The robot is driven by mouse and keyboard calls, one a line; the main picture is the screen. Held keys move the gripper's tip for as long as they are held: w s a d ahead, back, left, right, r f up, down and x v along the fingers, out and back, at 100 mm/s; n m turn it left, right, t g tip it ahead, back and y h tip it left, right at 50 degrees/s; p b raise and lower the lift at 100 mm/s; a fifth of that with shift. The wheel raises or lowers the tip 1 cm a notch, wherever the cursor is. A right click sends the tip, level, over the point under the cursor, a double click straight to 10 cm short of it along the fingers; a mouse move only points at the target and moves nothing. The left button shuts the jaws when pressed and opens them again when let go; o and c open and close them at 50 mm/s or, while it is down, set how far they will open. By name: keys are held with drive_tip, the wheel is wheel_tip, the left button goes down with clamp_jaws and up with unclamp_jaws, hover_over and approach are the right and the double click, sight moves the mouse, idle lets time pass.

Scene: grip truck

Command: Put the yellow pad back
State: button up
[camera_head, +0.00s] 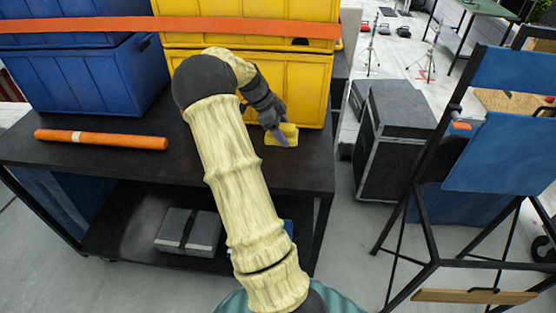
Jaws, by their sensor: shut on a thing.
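The yellow pad (290,131) is small and flat and sits at my gripper (281,137), low over the black cart top (312,169). My gripper is shut on the pad, with a purple-grey finger across its face. The pad is just in front of the yellow crates (300,90). I cannot tell whether its lower edge touches the cart top.
An orange roll (110,139) lies on the cart's left part. Blue crates (90,80) stand at the back left. An orange strap (240,25) crosses the crates. A black case (400,140) and a blue folding chair (500,150) stand to the right.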

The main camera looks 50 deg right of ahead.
drive_tip(key=shift+s+d, duration=0.1)
drive_tip(key=shift+s, duration=0.25)
drive_tip(key=shift+s+d+f+p, duration=0.15)
drive_tip(key=shift+s+f+p, duration=0.15)
drive_tip(key=shift+s+f, duration=0.2)
drive_tip(key=f+p, duration=0.1)
drive_tip(key=f, duration=0.3)
drive_tip(key=shift+w+f, duration=0.1)
drive_tip(key=shift+w, duration=0.1)
drive_tip(key=shift+w+f, duration=0.1)
drive_tip(key=shift+f, duration=0.35)
drive_tip(key=shift+f+p, duration=0.1)
drive_tip(key=shift+p, duration=0.2)
wheel_tip(320, 180, down, 4)
drive_tip(key=shift+r+p, duration=0.2)
drive_tip(key=shift+p, duration=0.55)
